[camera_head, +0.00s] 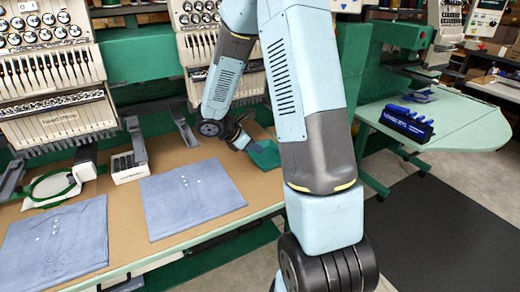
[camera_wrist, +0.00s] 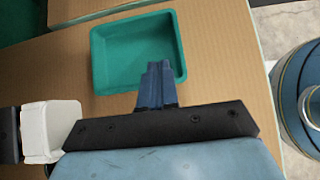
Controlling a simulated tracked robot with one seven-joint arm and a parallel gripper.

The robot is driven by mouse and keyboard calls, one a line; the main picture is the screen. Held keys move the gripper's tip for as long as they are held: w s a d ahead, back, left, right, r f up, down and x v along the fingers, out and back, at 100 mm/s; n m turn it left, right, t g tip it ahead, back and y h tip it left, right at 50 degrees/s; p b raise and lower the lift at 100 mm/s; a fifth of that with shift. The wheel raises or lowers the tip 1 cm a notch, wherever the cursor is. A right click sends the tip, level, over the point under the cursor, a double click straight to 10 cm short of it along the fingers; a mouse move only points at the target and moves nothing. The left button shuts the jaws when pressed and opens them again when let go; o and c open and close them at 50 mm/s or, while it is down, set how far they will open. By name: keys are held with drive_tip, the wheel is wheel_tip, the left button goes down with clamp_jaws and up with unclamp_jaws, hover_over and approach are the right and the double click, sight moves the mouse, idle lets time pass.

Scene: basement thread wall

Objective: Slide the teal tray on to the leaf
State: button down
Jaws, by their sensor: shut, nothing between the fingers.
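The teal tray (camera_head: 266,157) lies on the brown table, near its right end. It is empty, and it fills the upper middle of the wrist view (camera_wrist: 125,58). My gripper (camera_head: 246,146) is at the tray's left side in the head view. In the wrist view its fingers (camera_wrist: 158,68) are together with nothing between them and overlap the tray's near wall and inside. I cannot tell whether they touch it. A pale green leaf (camera_head: 478,132) stands at the right, beyond a gap from the table. My arm hides part of the space between.
A blue rack (camera_head: 405,124) and small blue pieces sit on the leaf; its front right is clear. Folded blue cloths (camera_head: 190,198) lie on the brown table (camera_head: 125,220). Embroidery machine heads (camera_head: 50,80) stand behind. A white block (camera_wrist: 52,128) shows left in the wrist view.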

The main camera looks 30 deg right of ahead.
sight(279, 153)
drive_tip(key=x, duration=0.7)
drive_tip(key=shift+d+f, duration=0.25)
drive_tip(key=d, duration=0.3)
drive_tip(key=shift+f, duration=0.2)
drive_tip(key=shift+d, duration=0.75)
